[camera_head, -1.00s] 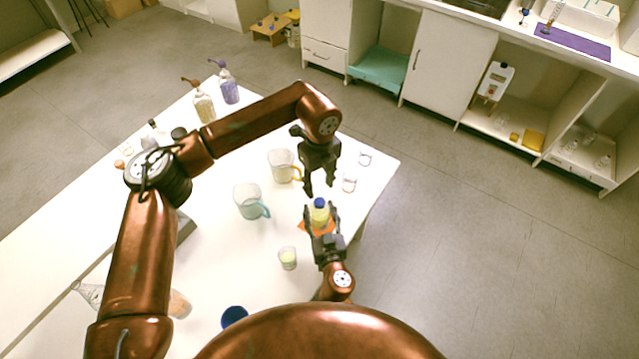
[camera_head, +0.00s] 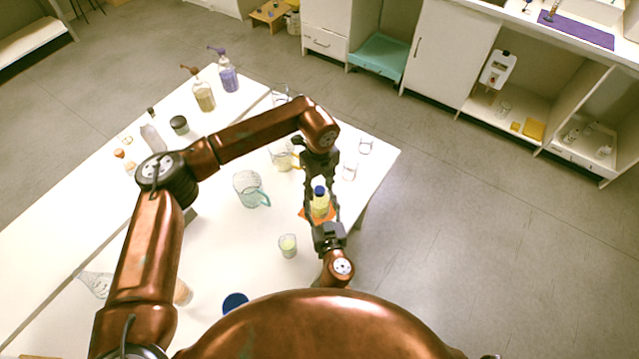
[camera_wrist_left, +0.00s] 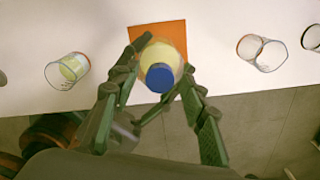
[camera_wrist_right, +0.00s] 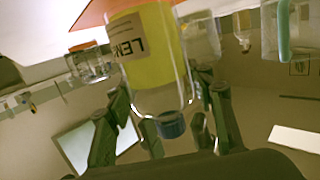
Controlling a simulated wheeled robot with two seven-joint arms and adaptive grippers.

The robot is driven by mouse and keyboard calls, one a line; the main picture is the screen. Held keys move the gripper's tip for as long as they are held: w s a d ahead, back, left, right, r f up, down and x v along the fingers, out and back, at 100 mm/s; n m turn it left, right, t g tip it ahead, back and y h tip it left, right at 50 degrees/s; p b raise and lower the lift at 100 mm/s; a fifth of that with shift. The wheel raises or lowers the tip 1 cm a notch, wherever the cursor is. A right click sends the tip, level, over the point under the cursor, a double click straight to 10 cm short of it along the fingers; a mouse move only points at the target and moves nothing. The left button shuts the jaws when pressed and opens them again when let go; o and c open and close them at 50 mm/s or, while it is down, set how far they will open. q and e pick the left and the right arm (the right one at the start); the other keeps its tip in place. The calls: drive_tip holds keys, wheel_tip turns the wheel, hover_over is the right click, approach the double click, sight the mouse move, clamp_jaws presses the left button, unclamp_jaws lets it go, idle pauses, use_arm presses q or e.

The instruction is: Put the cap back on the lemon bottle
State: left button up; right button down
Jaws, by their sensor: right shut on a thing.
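The lemon bottle (camera_head: 320,206) holds yellow liquid and stands over an orange mat (camera_head: 304,213). A blue cap (camera_head: 320,190) sits at its neck; it also shows in the left wrist view (camera_wrist_left: 160,78) and the right wrist view (camera_wrist_right: 170,125). I cannot tell whether it is screwed tight. My right gripper (camera_head: 322,218) is shut on the bottle from the near side; the bottle's label shows in the right wrist view (camera_wrist_right: 128,38). My left gripper (camera_head: 319,184) is open above, with its fingers spread either side of the cap and bottle top.
A glass jug (camera_head: 249,188) and a yellow-handled jug (camera_head: 281,157) stand left of the bottle. Two glasses (camera_head: 349,171) stand right of my left gripper. Pump bottles (camera_head: 203,95) stand further back.

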use_arm(q)
drive_tip(key=shift+c, duration=0.7)
clamp_jaws()
drive_tip(key=m, duration=2.7)
drive_tip(key=shift+m, duration=0.3)
drive_tip(key=shift+o, duration=1)
unclamp_jaws()
